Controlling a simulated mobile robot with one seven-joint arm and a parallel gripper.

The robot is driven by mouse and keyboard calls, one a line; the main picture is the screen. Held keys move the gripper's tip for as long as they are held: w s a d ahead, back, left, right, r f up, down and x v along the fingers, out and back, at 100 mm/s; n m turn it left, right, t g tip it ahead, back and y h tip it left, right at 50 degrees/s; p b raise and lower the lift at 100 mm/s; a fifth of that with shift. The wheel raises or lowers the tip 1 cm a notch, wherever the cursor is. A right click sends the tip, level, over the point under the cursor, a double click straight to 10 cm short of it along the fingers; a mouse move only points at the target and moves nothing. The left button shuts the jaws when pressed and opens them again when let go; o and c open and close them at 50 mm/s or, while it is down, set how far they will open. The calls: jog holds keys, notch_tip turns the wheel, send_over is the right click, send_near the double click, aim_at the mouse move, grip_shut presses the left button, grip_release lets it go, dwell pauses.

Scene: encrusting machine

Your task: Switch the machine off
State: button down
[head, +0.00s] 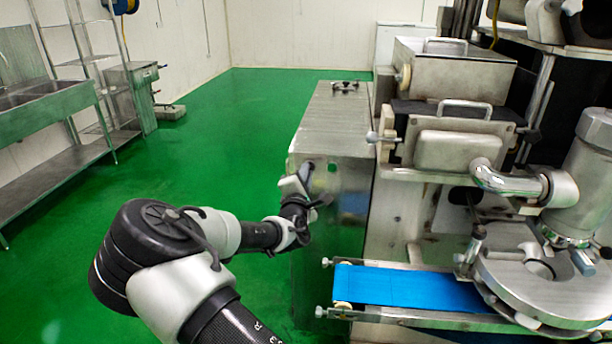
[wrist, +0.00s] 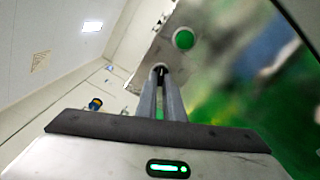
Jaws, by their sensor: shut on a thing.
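The machine's metal cabinet (head: 338,215) stands in front of my arm. In the head view my gripper (head: 306,174) reaches its near upper face, and my wrist hides the spot it touches. In the wrist view my gripper (wrist: 160,76) has its two fingers close together, shut on a small dark knob (wrist: 160,68) on the steel panel (wrist: 186,20). Only a little of the knob shows between the fingertips. A round green button (wrist: 184,39) is on the same panel, just beyond and to the right of the fingertips, apart from them.
A blue conveyor belt (head: 410,288) and a round steel turntable (head: 540,285) are right of the cabinet. A hopper (head: 455,75) is above. A sink bench (head: 50,100) and a shelf rack (head: 85,45) line the left wall. The green floor (head: 220,130) between is clear.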

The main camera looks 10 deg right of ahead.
jog(key=shift+f+n+b, duration=0.1)
jog(key=shift+n+b, duration=0.25)
jog(key=shift+n, duration=1.05)
jog(key=c, duration=1.9)
grip_release()
jog(key=shift+o, duration=0.2)
jog(key=shift+s, duration=0.1)
jog(key=v, duration=1.7)
jog(key=shift+s, duration=0.1)
